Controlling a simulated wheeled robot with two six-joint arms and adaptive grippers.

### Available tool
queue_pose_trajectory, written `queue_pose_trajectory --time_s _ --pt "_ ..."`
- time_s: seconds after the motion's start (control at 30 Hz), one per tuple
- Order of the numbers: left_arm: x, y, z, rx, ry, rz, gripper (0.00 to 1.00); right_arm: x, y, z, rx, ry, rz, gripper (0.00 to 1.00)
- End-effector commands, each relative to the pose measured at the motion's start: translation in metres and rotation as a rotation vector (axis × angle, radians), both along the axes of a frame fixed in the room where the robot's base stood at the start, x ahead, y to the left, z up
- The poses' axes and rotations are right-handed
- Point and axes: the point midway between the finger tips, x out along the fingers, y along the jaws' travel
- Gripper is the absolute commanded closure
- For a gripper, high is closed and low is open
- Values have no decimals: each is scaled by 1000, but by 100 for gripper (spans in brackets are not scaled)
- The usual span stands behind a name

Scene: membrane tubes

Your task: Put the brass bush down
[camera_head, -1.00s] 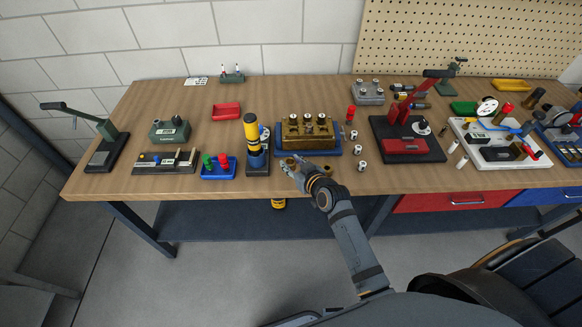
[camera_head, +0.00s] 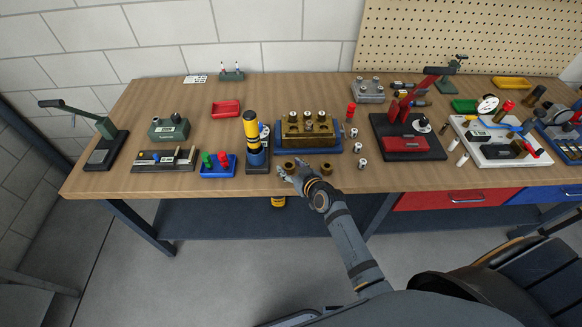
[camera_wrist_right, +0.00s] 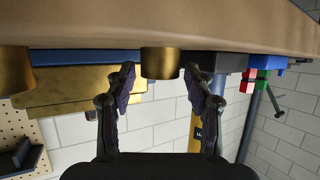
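A brass bush (camera_head: 289,165) stands on the table near its front edge, in front of the brass block (camera_head: 295,133). In the inverted right wrist view, the bush (camera_wrist_right: 160,60) touches the table surface and sits between the fingertips. My right gripper (camera_head: 285,174) is open around it, with a gap visible on both sides (camera_wrist_right: 159,74). A second brass bush (camera_head: 325,169) stands to the right, and it shows at the left of the wrist view (camera_wrist_right: 15,70). My left gripper is in neither view.
A black-and-yellow tube (camera_head: 252,135) stands on a dark base to the left. Small white-topped pieces (camera_head: 362,163) stand to the right. A red press (camera_head: 405,143) stands beyond them. The table's front edge is close.

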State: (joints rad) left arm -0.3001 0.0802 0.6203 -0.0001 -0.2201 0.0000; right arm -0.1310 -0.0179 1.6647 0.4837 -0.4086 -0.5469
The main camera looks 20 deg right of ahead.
Motion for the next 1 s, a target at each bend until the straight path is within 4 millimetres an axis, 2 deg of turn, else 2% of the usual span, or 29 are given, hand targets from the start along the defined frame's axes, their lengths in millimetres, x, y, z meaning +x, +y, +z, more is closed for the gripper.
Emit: queue_pose_trajectory --time_s 0.27,0.37,0.6,0.73,0.87,1.0 --pt "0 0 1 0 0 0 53 0 0 1 0 0 0 44" --pt "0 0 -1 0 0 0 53 -8 -2 2 -1 0 0 44" --pt "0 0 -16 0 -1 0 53 -54 -12 16 -4 1 2 44" --pt "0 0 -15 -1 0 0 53 -78 -16 28 -2 3 2 44" --pt "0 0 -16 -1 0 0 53 -91 -20 35 -2 2 1 44" --pt "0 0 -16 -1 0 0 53 -96 -20 38 0 0 0 44"
